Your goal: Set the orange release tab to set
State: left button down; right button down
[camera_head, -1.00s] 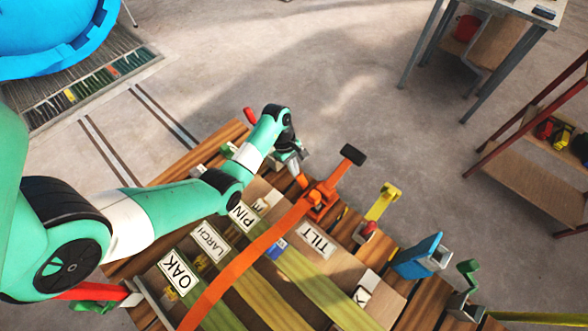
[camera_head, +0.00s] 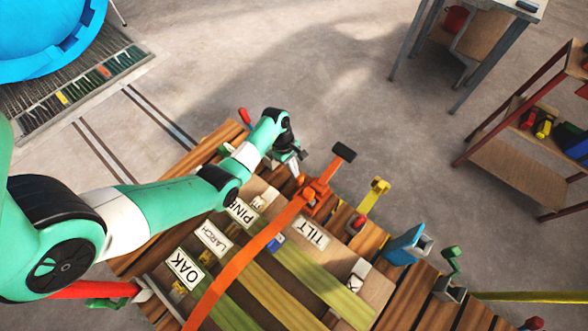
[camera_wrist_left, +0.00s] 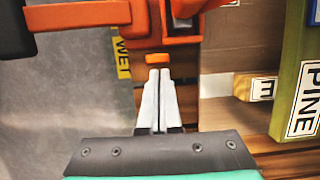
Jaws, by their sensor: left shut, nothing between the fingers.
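The orange ratchet buckle (camera_head: 315,195) sits on the slatted wooden deck, with its orange strap (camera_head: 240,262) curving to the lower left and a black-gripped lever (camera_head: 343,152) pointing up right. In the left wrist view the orange buckle body (camera_wrist_left: 165,25) fills the top. A small orange tab (camera_wrist_left: 158,59) stands out below it. My left gripper (camera_wrist_left: 160,76) is shut and empty. Its tips are right at the tab's near edge; I cannot tell if they touch. In the head view my left gripper (camera_head: 295,168) is beside the buckle's left end. My right gripper is not in view.
Signs OAK (camera_head: 184,269), LARCH (camera_head: 212,239), PINE (camera_head: 242,212) and TILT (camera_head: 311,233) lie around the strap.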

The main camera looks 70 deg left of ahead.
pick_arm(q)
jog(key=shift+r, duration=0.35)
jog(key=shift+a, duration=0.1)
notch_tip(320, 180, up, 9)
jog(key=p, duration=0.4)
jog(key=shift+s+a+r+p, duration=0.15)
jog(key=shift+a+r+p, duration=0.05)
jog(key=shift+p, duration=0.2)
